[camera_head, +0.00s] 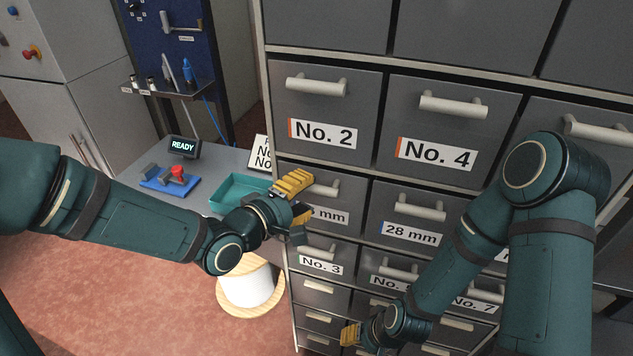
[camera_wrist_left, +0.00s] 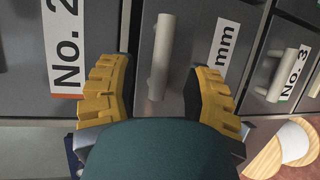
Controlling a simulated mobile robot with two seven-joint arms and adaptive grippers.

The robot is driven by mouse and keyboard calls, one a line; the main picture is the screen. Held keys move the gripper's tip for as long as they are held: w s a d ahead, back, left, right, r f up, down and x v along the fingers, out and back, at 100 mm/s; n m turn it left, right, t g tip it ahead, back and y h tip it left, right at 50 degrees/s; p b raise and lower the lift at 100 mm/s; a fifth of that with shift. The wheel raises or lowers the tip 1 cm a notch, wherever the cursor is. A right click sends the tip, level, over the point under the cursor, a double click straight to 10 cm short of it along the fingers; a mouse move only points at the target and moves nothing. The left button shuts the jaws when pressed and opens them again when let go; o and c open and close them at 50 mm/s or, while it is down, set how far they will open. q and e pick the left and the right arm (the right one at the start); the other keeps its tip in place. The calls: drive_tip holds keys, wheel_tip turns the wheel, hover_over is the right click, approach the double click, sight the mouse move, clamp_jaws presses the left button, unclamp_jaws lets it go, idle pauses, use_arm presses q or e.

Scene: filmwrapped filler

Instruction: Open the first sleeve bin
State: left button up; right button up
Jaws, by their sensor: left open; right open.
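The grey bin with the partly hidden "mm" label (camera_head: 330,217) is closed in the cabinet's third visible row, below No. 2. Its pale bar handle (camera_head: 325,190) shows beside my left gripper (camera_head: 303,201). In the left wrist view the handle (camera_wrist_left: 161,52) lies between the open yellow fingers of my left gripper (camera_wrist_left: 160,80), with gaps on both sides. The label's "mm" (camera_wrist_left: 225,45) is readable there; its number is hidden in the head view. The closed 28 mm bin (camera_head: 405,225) is to its right. My right gripper (camera_head: 352,335) is low by the small lower drawers, its fingers partly hidden.
Closed bins No. 2 (camera_head: 325,120) and No. 4 (camera_head: 440,140) are above; No. 3 (camera_head: 318,262) is below. A side table (camera_head: 150,205) with a green tray (camera_head: 232,195) and READY display (camera_head: 184,147) stands left. A spool (camera_head: 252,293) stands on the floor.

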sight(313, 191)
use_arm(q)
drive_tip(key=shift+x, duration=2)
drive_tip(key=shift+o, duration=0.2)
drive_tip(key=shift+s, duration=0.1)
clamp_jaws()
